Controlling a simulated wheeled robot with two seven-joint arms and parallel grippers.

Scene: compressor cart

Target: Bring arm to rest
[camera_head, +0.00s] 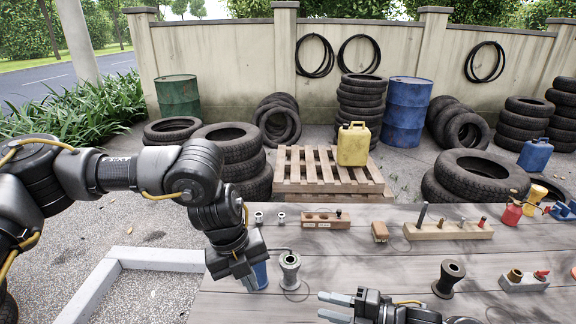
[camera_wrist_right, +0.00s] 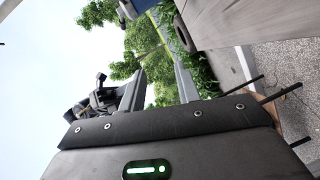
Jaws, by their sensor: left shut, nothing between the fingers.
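My left arm comes in from the left in the head view and bends down over the wooden table (camera_head: 330,262). My left gripper (camera_head: 258,284) points down near the table's left edge, beside a grey metal spool (camera_head: 290,272). It is shut. A blue surface shows at its fingers; I cannot tell if it is part of the gripper. My right gripper (camera_head: 334,307) is low over the front of the table and points left. Its two pale fingers are apart and empty, also in the right wrist view (camera_wrist_right: 160,92).
Another dark spool (camera_head: 448,279) stands on the right. A pallet with a yellow canister (camera_head: 353,146), tyres and drums stand beyond. The front middle of the table is fairly clear.

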